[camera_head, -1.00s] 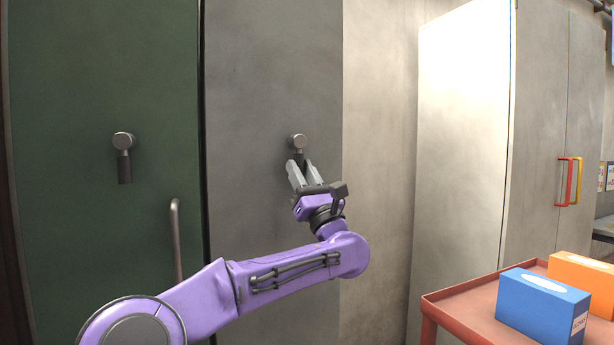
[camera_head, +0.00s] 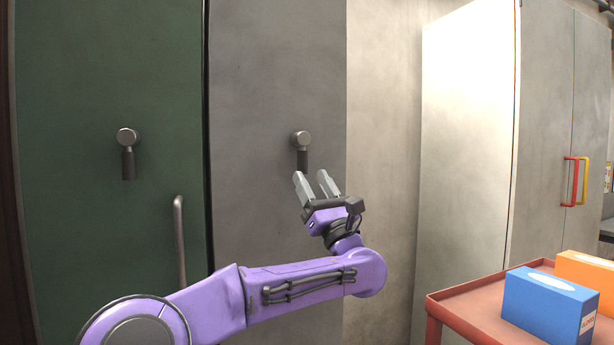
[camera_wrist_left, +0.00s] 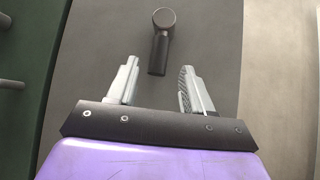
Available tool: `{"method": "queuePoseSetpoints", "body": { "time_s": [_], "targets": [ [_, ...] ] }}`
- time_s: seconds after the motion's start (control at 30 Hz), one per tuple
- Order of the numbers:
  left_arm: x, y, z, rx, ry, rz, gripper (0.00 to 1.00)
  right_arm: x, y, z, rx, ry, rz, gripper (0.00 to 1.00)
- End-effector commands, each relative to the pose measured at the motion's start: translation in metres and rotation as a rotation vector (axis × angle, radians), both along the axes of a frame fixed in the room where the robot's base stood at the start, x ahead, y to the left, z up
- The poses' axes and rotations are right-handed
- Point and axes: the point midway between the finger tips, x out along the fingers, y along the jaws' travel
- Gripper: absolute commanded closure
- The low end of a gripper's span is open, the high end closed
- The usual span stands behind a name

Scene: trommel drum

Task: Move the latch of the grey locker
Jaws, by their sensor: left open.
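The grey locker (camera_head: 265,90) stands in the middle of the head view. Its latch (camera_head: 302,150) is a round metal hub with a dark handle hanging straight down. In the left wrist view the latch (camera_wrist_left: 159,45) is just beyond the fingertips, between their lines. My left gripper (camera_head: 315,177) is open and empty, below and slightly right of the handle's lower end. In the left wrist view my gripper (camera_wrist_left: 158,66) shows a clear gap between its fingers, and they do not grip the handle. My right gripper is not in view.
A green locker (camera_head: 90,70) with a similar latch (camera_head: 127,155) and a vertical bar handle (camera_head: 179,240) stands left. A red cart (camera_head: 465,300) carrying a blue box (camera_head: 545,305) and an orange box (camera_head: 590,268) is at right, before a pale cabinet (camera_head: 465,130).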

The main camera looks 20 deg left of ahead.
Motion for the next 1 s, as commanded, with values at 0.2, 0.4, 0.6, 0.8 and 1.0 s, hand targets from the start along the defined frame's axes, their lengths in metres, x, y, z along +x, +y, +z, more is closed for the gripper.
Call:
{"method": "queuePoseSetpoints", "body": {
  "time_s": [0.2,0.4,0.6,0.8,1.0],
  "targets": [
    [-0.022,-0.029,-0.036,0.004,0.000,-0.003,0.49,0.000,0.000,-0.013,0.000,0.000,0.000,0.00],
    [-0.030,-0.037,-0.046,0.001,-0.001,0.000,0.49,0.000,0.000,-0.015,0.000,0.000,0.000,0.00],
    [-0.030,-0.037,-0.047,0.000,0.000,0.000,0.49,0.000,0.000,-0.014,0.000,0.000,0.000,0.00],
    [-0.029,-0.037,-0.047,0.000,0.000,0.000,0.49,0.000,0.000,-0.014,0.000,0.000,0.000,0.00],
    [-0.029,-0.037,-0.047,0.000,0.000,0.000,0.49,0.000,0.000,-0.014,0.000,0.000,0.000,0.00]
  ]
}}
